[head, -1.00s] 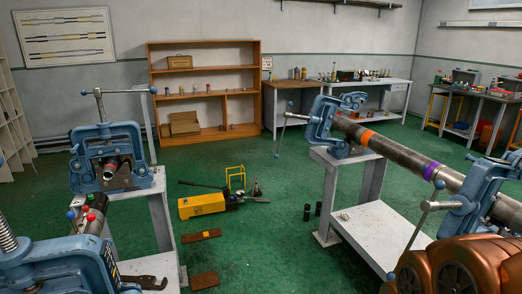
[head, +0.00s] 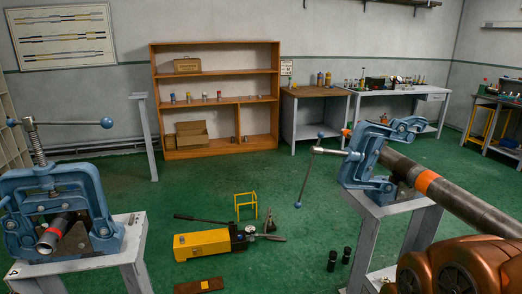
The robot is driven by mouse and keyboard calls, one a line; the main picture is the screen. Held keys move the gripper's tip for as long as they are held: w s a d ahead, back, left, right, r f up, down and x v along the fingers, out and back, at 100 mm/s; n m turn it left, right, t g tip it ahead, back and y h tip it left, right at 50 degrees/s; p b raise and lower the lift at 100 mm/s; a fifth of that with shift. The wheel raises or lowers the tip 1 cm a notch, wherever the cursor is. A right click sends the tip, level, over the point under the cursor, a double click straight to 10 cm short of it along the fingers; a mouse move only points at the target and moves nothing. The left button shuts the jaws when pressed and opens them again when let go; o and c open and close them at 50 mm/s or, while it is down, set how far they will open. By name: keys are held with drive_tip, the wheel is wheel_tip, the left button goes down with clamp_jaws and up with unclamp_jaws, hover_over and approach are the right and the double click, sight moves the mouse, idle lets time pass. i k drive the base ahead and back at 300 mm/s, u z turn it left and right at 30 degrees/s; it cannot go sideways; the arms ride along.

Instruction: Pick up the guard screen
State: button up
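I cannot clearly identify a guard screen. A small yellow open frame (head: 246,207) stands on the green floor in the middle of the head view, just behind a yellow hydraulic pump (head: 201,244); I cannot tell whether it is the guard screen. My gripper is not in view. Only a copper-coloured part of my own body shows at the bottom right.
A blue pipe vise (head: 60,205) holds a short pipe on a stand at left. Another blue vise (head: 371,160) at right holds a long pipe (head: 468,208). Black cylinders, a brown plate (head: 200,287) lie ahead. Behind stand a wooden shelf (head: 216,140) and workbenches.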

sight(246, 204)
drive_tip(key=u, duration=0.2)
drive_tip(key=i, duration=1.75)
drive_tip(key=u, duration=0.5)
drive_tip(key=i, duration=1.7)
drive_tip(key=u, duration=0.35)
drive_tip(key=i, duration=0.85)
drive_tip(key=u, duration=0.1)
